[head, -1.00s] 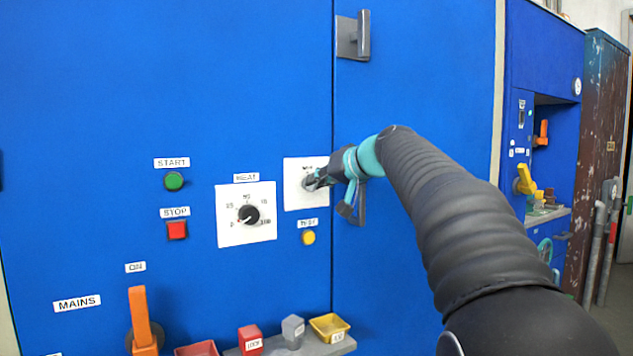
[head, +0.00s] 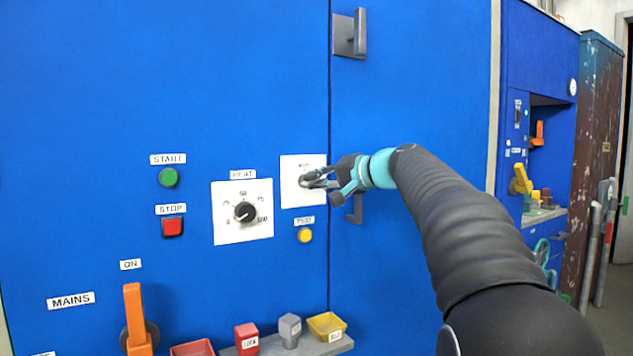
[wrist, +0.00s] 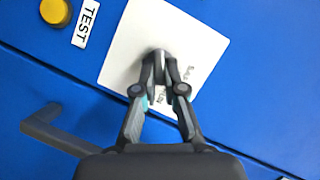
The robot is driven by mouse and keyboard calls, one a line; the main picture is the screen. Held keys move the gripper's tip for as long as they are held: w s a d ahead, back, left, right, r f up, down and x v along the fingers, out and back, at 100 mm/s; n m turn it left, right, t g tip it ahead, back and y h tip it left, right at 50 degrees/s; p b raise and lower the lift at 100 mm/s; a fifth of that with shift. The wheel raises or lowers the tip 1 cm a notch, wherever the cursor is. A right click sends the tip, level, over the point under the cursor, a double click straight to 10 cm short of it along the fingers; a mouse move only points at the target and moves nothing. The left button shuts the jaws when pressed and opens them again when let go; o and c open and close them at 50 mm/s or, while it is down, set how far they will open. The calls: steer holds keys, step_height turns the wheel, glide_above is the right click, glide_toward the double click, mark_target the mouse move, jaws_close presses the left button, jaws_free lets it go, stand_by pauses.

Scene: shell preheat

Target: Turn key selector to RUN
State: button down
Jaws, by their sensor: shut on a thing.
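The key selector (head: 304,181) is on a white plate (head: 290,163) on the blue panel, to the right of the HEAT dial. In the head view my gripper (head: 311,180) reaches it from the right. In the wrist view my gripper (wrist: 160,68) is shut on the selector's dark key (wrist: 156,55), in the middle of the white plate (wrist: 195,35). The fingers hide most of the key. The small lettering on the plate is blurred and partly covered, so I cannot tell which position the key points to.
The HEAT dial (head: 245,212) is to the left, with the yellow TEST button (head: 305,235) just below the plate. A grey door handle (head: 354,210) sits beneath my wrist. The green START (head: 169,177) and red STOP (head: 172,227) buttons and the orange MAINS lever (head: 136,318) are farther left.

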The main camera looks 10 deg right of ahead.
stand_by(0.3)
steer(key=c, duration=1.3)
jaws_free()
steer(key=shift+o, duration=0.2)
steer(key=v, duration=1.2)
